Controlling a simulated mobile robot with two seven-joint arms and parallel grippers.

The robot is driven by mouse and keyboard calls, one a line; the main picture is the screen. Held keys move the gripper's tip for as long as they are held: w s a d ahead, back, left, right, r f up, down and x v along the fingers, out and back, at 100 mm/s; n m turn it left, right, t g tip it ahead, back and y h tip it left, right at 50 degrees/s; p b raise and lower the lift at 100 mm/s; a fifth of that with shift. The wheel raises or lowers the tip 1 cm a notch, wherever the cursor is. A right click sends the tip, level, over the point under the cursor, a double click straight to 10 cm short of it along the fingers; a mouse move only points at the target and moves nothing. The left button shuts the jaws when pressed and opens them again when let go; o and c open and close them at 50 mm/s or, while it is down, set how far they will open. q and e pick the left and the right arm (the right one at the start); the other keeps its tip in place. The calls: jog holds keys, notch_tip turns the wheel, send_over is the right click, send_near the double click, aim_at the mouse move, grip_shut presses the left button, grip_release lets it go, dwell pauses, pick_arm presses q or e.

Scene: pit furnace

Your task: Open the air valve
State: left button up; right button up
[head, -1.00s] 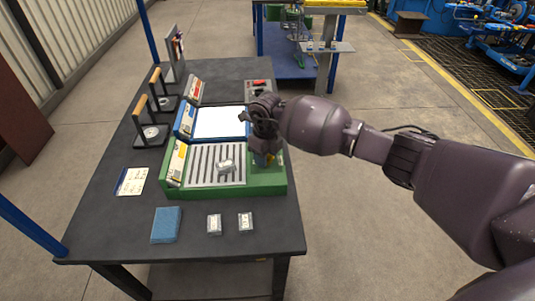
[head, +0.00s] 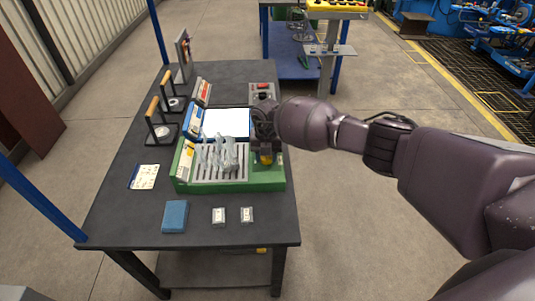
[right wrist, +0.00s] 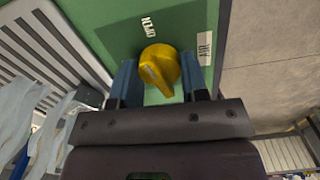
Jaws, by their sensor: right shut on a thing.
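The air valve is a yellow round knob (right wrist: 160,68) with a raised ridge, on the green panel of the unit (head: 235,185). It also shows as a yellow spot under my right gripper in the head view (head: 266,159). In the right wrist view, white labels reading OPEN (right wrist: 148,27) and AIR (right wrist: 204,48) lie beside it. My right gripper (right wrist: 160,82) is shut on the knob, with one blue finger on each side. Pale translucent plumes (head: 215,152) stand above the slotted grate (head: 205,178), partly hiding it. My left gripper is not in view.
The unit stands on a dark table (head: 120,215). A blue block (head: 174,216) and two small labelled pieces (head: 218,215) lie in front. A blue framed white panel (head: 225,122) and handled stands (head: 160,128) are behind and left. Open floor lies right of the table.

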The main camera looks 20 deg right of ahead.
jog(key=shift+r+m+p, duration=0.15)
jog(key=shift+m+p, duration=0.2)
jog(key=shift+m, duration=0.75)
jog(key=o, duration=0.9)
jog(key=shift+o, duration=0.2)
